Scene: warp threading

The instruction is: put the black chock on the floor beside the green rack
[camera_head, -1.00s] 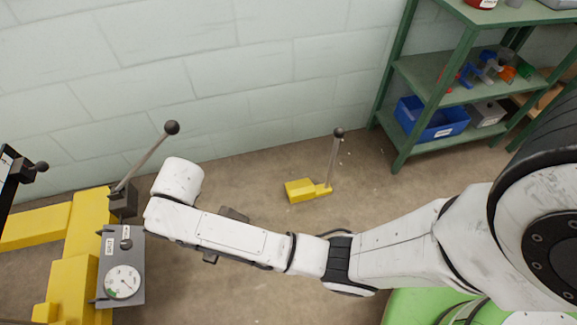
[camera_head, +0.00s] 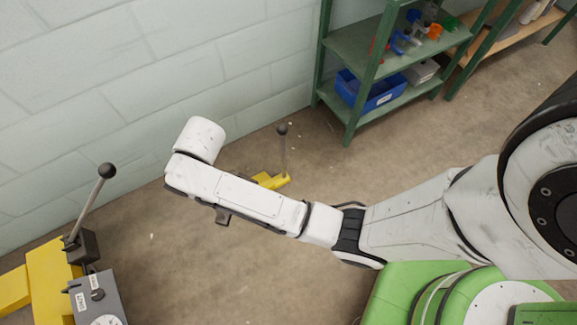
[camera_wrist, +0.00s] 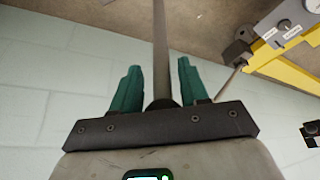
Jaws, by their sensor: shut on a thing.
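In the wrist view my gripper (camera_wrist: 158,75) has its teal fingers shut on a grey rod (camera_wrist: 160,35) with a dark ball end. The rod runs out of the top of that view, so whatever is at its far end is not seen. The black chock's body cannot be made out in either view. In the head view my gripper is hidden behind my white arm. The green rack (camera_head: 352,108) stands at the upper middle against the wall. My arm's end is left of it.
A yellow block (camera_head: 272,180) with an upright ball-topped rod stands on the floor left of the rack, partly behind my arm. Yellow equipment (camera_head: 50,270) with a lever is at lower left. A blue bin (camera_head: 378,98) is on the rack's low shelf. Floor (camera_head: 345,175) before the rack is clear.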

